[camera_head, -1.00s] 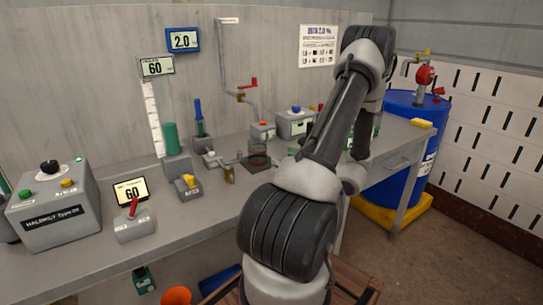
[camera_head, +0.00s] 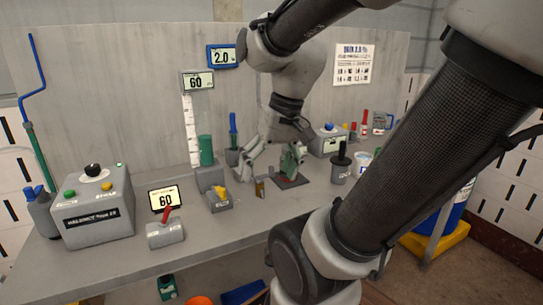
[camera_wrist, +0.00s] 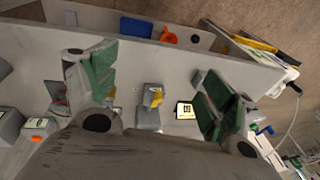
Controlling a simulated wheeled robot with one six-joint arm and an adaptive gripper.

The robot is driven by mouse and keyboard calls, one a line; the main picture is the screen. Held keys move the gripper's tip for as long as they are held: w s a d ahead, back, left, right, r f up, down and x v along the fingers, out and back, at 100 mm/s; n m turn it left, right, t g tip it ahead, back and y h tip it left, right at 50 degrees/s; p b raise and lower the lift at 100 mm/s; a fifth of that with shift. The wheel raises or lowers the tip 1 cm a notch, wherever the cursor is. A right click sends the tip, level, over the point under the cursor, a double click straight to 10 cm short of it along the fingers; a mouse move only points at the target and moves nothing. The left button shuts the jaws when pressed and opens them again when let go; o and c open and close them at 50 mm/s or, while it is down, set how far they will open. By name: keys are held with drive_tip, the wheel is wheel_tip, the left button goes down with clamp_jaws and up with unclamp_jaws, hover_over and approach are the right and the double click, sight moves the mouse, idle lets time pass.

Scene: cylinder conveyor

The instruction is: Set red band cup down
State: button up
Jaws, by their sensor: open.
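My gripper (camera_head: 270,168) is open over the middle of the workbench (camera_head: 120,262), its fingers spread wide. One green-padded finger is at a dark red patch (camera_head: 288,183) on the bench, covering part of it. The wrist view shows both green-padded fingers of my gripper (camera_wrist: 152,92) wide apart, with nothing held between them. I cannot make out a cup with a red band for certain; the finger hides part of the red patch. A white cup (camera_head: 361,160) with a blue mark stands to the right, partly behind my arm.
A grey box with a yellow knob (camera_head: 219,200), a red-handled device (camera_head: 165,232) and a large control box (camera_head: 95,212) stand left. A blue drum (camera_head: 455,205) is at the right.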

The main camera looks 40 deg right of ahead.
drive_tip(key=r+n+t, duration=0.1)
drive_tip(key=r+n+t+h, duration=0.1)
drive_tip(key=r+n, duration=0.1)
drive_tip(key=shift+s+d+h, duration=0.1)
drive_tip(key=shift+d+h, duration=0.2)
drive_tip(key=shift+d, duration=0.05)
idle(1.0)
